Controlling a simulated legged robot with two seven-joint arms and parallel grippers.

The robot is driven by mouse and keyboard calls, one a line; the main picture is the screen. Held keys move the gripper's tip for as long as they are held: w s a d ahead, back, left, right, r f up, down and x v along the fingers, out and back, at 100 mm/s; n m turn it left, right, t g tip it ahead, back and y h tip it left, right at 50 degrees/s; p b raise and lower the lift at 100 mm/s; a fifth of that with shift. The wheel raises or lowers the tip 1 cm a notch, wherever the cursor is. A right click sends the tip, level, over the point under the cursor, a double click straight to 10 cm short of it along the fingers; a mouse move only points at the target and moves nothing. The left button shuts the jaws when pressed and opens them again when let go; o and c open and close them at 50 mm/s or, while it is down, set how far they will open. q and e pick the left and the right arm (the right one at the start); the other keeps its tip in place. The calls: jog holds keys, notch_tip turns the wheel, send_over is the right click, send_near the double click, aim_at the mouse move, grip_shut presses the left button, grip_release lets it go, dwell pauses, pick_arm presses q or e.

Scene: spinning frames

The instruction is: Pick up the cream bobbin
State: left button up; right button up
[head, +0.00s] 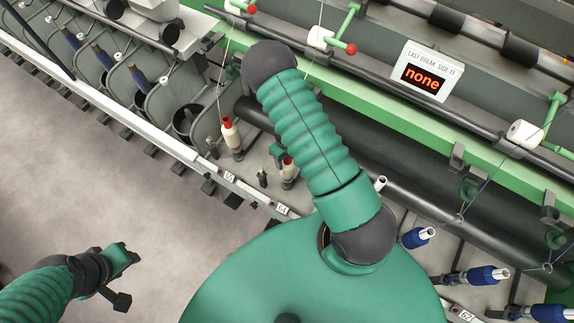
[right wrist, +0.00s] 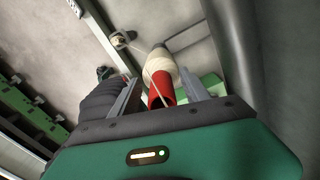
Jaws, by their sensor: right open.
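In the right wrist view, a cream bobbin (right wrist: 160,62) with a red tube end (right wrist: 162,90) stands between the fingers of my right gripper (right wrist: 170,84). The gripper is open, one finger on each side of the red end; I see a gap to the right finger and cannot tell about contact on the left. In the head view, a cream bobbin (head: 287,173) with a red top stands near label 64, beside my arm. A small green piece of my right gripper (head: 278,152) shows there; my arm hides the rest. My left gripper (head: 125,258) is over the floor at lower left, its finger gap unclear.
Another red-topped cream bobbin (head: 231,134) stands near label 65, with thread rising from it. Several blue bobbins (head: 417,237) stand at right. A white-edged rail (head: 150,125) runs along the machine's front. The grey floor (head: 90,190) at left is clear.

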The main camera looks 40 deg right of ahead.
jog(key=shift+w+d+f, duration=0.1)
jog(key=shift+d, duration=0.05)
jog(key=shift+c, duration=1.1)
grip_shut()
